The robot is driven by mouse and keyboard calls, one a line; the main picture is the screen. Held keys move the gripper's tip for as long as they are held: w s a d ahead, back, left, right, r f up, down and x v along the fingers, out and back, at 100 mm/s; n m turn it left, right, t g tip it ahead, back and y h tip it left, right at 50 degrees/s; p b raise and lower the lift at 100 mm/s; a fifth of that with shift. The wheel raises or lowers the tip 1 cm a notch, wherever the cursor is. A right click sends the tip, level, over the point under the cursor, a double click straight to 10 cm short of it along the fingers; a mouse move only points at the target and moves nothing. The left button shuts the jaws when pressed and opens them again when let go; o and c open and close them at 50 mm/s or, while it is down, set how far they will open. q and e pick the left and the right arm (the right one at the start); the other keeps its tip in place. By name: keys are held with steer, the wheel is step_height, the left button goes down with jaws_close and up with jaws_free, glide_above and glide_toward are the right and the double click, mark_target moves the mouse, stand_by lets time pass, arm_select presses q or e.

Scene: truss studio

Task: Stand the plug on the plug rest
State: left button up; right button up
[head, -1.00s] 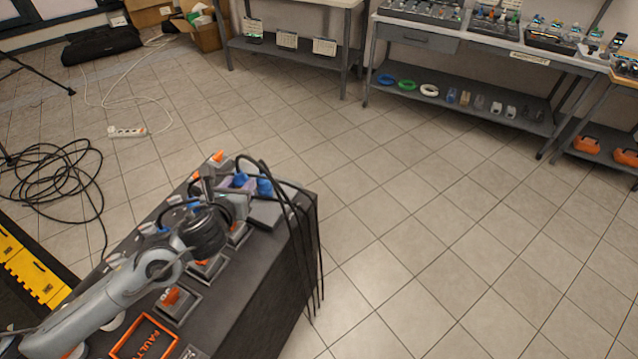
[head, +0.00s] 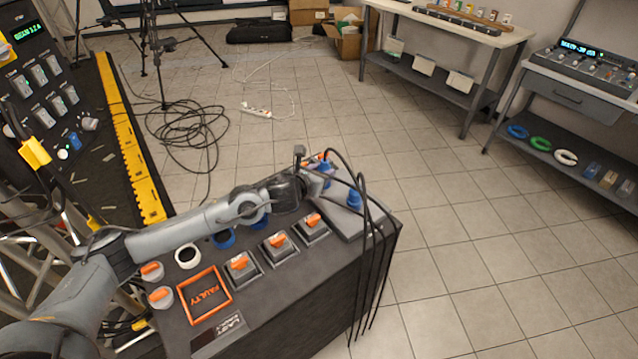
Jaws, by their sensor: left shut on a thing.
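My left gripper (head: 318,182) reaches over the far right end of the dark bench and is shut on a blue plug (head: 325,168) with a black cable. Part of this plug is hidden by the gripper. A second blue plug (head: 354,200) stands upright on a grey block (head: 347,224), which looks like the plug rest, just right of the gripper. I cannot tell whether the held plug touches the block. My right gripper is not in view.
The dark bench (head: 300,300) carries several orange-handled switches (head: 279,242), a tape ring (head: 187,256) and an orange "FAULTY" tray (head: 183,300). Black cables (head: 366,270) hang over its right edge. A control panel (head: 40,90) stands left.

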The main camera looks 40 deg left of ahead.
arm_select(q)
steer(key=shift+w+a+f, duration=0.2)
steer(key=shift+a+f, duration=0.3)
steer(key=shift+a, duration=0.1)
steer(key=shift+f+b, duration=0.6)
steer(key=shift+f, duration=1.3)
steer(key=shift+f, duration=0.15)
steer(key=o, duration=1.1)
steer(key=shift+o, duration=0.2)
